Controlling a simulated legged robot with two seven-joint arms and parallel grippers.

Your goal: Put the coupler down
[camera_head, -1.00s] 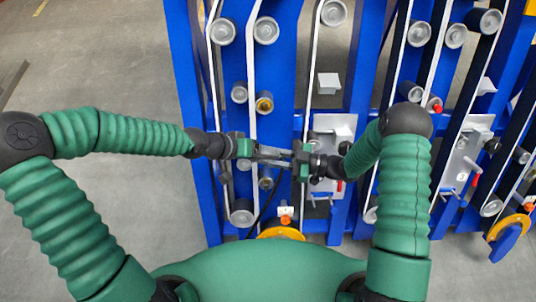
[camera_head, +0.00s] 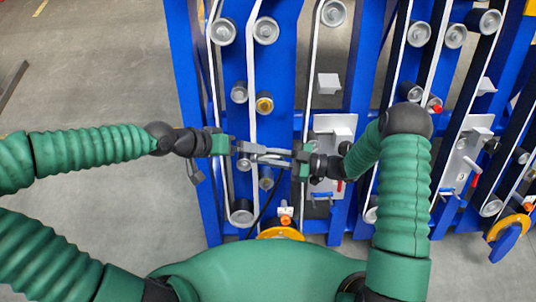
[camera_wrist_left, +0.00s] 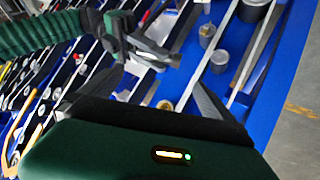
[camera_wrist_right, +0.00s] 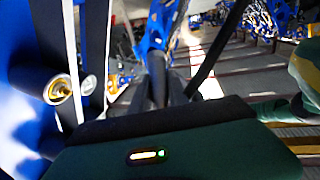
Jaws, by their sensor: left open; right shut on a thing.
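My right gripper (camera_head: 264,156) points left in front of the blue frame. It is shut on a dark, roughly cylindrical piece (camera_wrist_right: 157,78), which I take to be the coupler and which stands up between the fingers in the right wrist view. In the head view the piece is hard to tell from the grey fingers. My left gripper (camera_head: 234,145) is open and empty, just left of the right gripper's fingertips. In the left wrist view its fingers (camera_wrist_left: 158,92) are spread apart, with the right gripper beyond them.
The blue frame (camera_head: 183,85) carries several grey rollers (camera_head: 266,31), white belts and a gold-centred roller (camera_head: 264,103). A light plate with a block (camera_head: 335,127) sits right of the right gripper. A yellow-orange disc (camera_head: 281,232) lies low. Open grey floor (camera_head: 95,85) is on the left.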

